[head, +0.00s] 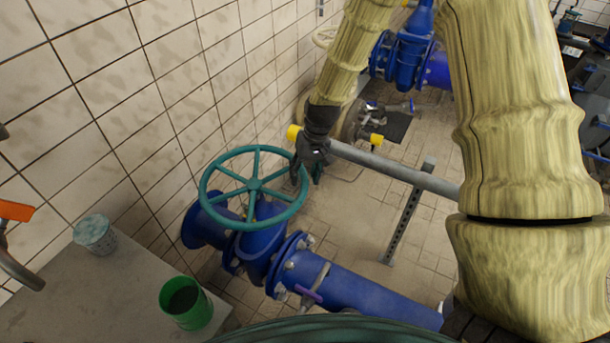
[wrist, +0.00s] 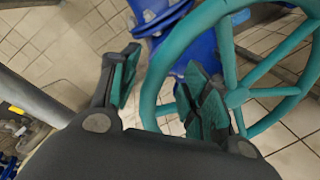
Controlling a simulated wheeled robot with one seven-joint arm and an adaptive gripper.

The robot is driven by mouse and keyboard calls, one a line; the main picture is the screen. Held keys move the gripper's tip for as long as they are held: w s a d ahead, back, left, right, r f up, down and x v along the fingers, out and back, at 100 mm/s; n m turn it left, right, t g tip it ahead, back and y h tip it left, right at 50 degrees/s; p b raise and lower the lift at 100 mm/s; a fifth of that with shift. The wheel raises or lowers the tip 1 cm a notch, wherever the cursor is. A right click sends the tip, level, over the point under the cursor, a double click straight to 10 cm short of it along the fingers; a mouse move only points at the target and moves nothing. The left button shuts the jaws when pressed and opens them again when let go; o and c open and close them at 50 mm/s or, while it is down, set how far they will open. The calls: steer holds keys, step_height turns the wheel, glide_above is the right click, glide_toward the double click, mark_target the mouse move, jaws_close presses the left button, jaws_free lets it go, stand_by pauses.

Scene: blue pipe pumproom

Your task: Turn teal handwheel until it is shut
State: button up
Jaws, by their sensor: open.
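The teal handwheel (head: 254,184) sits on a blue valve (head: 262,243) beside the tiled wall. It is a spoked ring with a central hub. My gripper (head: 305,178) is at the right side of its rim in the head view. In the wrist view the handwheel (wrist: 238,97) fills the right side. There my gripper (wrist: 160,64) is open, with one teal-padded finger on each side of the rim in the picture. The fingers are not closed on it. I cannot tell whether either finger touches the rim or how deep the rim sits between them.
A grey rail with yellow ends (head: 395,170) runs close beside my gripper, on a perforated post (head: 408,213). A green cup (head: 186,303) and a speckled cup (head: 95,233) stand on a grey ledge (head: 120,290) at lower left. Blue pipe (head: 365,300) runs lower right. The tiled wall is behind the wheel.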

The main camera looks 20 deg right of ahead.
step_height(320, 180, up, 11)
steer(key=d, duration=0.2)
steer(key=shift+s, duration=0.25)
steer(key=shift+d, duration=0.1)
stand_by(0.5)
